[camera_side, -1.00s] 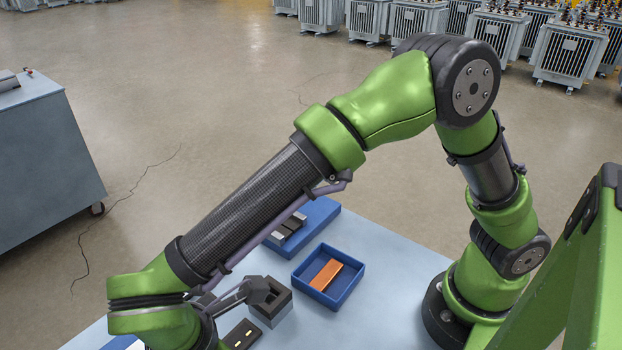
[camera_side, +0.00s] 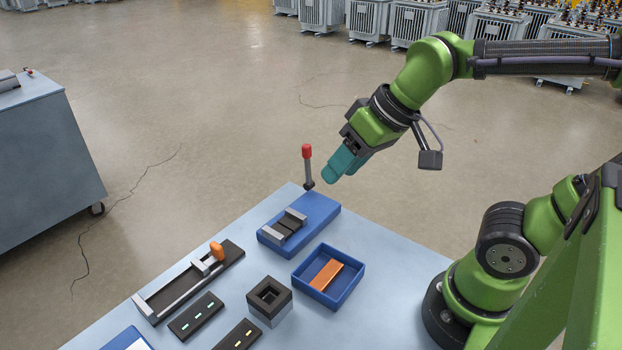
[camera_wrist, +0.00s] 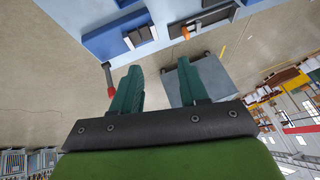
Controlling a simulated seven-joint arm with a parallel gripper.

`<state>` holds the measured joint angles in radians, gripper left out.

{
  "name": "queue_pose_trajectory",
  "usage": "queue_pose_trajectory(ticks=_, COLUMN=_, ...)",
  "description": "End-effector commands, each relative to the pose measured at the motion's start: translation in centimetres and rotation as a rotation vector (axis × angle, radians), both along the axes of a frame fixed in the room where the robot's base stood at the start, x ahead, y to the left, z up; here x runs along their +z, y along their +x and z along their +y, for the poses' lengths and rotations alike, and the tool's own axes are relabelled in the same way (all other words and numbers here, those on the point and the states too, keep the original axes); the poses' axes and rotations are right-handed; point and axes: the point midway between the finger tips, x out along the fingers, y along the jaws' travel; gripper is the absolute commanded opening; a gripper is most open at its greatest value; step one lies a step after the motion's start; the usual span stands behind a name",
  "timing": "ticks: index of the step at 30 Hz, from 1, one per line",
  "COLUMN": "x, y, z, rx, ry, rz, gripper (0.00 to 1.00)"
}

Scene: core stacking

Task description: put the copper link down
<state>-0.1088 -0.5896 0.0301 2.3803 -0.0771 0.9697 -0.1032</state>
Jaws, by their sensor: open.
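The copper link (camera_side: 326,274) is a flat orange-copper bar lying in a shallow blue tray (camera_side: 349,285) on the table, seen in the side view. It rests at a slant inside the tray, apart from my gripper. My gripper (camera_side: 335,172) has teal fingers and is raised above the far edge of the table, up and beyond the tray. In the wrist view my gripper (camera_wrist: 158,85) shows its two fingers spread apart with nothing between them. The copper link does not show in the wrist view.
A blue fixture with grey jaws (camera_side: 277,236) and a red-knobbed lever (camera_side: 308,165) stands below my gripper. A rail with an orange handle (camera_side: 190,282), a dark square block (camera_side: 269,296) and slotted dark plates (camera_side: 196,315) sit nearer the front. The table's right part is clear.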

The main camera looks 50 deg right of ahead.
Motion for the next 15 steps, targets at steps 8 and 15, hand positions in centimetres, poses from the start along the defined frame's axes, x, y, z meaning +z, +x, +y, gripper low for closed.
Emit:
queue_pose_trajectory(ticks=8, x=-0.2, y=-1.8, z=-3.0, rx=-0.228, ry=0.121, rz=-0.08, gripper=0.64)
queue_pose_trajectory(ticks=15, x=-0.2, y=-1.8, z=-2.9, rx=-0.228, ry=0.123, rz=-0.08, gripper=0.98)
